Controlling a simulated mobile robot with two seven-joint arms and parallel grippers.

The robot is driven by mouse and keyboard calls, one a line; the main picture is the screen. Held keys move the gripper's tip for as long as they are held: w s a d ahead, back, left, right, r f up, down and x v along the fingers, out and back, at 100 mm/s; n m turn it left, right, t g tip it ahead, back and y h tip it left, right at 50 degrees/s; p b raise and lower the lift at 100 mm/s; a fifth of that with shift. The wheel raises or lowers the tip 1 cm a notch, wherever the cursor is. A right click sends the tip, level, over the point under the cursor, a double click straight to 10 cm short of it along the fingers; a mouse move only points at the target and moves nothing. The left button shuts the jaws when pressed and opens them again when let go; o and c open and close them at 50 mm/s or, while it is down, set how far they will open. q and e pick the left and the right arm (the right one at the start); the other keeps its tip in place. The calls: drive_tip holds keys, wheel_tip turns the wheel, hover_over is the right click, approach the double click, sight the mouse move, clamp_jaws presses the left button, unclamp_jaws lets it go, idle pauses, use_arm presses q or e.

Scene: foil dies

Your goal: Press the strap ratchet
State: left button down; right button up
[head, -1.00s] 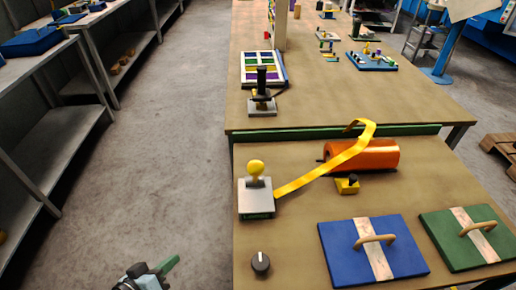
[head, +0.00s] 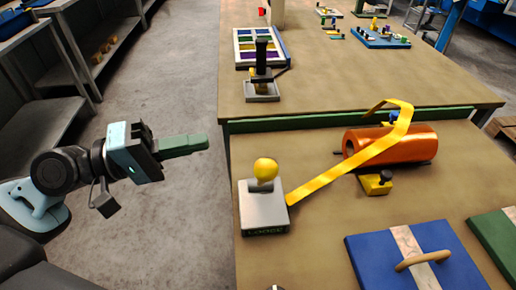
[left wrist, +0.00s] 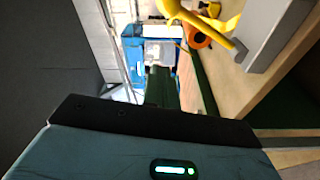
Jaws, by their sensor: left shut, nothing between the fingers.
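The strap ratchet is a grey box (head: 263,208) with a yellow ball-topped lever (head: 265,170), near the table's left edge in the head view. Its front carries a label that seems to read "LOOSE". A yellow strap (head: 340,172) runs from it up over an orange cylinder (head: 405,143). My left gripper (head: 206,142) is shut and empty, its green fingers pointing right, left of the table edge and apart from the ratchet. In the left wrist view, the fingers (left wrist: 160,85) show at the centre, and the grey box (left wrist: 275,30) and yellow lever are at upper right. My right gripper is not in view.
A small yellow block with a black knob (head: 377,184) sits below the cylinder. A blue board with a handle (head: 405,265) and a green board (head: 497,230) lie at the front right. A black press-like device (head: 262,75) stands on the table behind. Open floor lies left of the table.

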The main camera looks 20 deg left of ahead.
sight(263, 179)
use_arm(q)
drive_tip(key=shift+d+r, duration=0.1)
drive_tip(key=shift+r, duration=0.1)
